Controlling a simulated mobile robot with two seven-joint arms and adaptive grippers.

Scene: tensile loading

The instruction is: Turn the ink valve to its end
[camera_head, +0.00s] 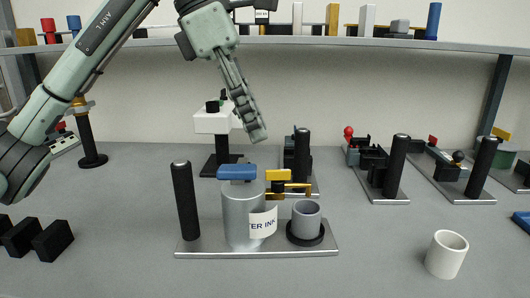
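The ink container is a grey cylinder (239,215) with a blue cap (237,172) and a white label reading "TER INK", standing upright on a metal base plate. At its right side is a brass-coloured valve with a yellow handle (278,175) above a small grey cup (306,217) in a black ring. My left gripper (257,136) hangs in the air above and behind the cap, fingers pointing down and slightly right, apart from the container and valve. Its fingers overlap, so its opening is unclear. It appears to hold nothing. My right gripper is not in view.
A black post (185,202) rises from the plate's left end. A white cup (446,254) stands at the front right, black blocks (52,238) at the left. Several devices with black posts stand behind at the right. A shelf (330,40) crosses the back. The table between is clear.

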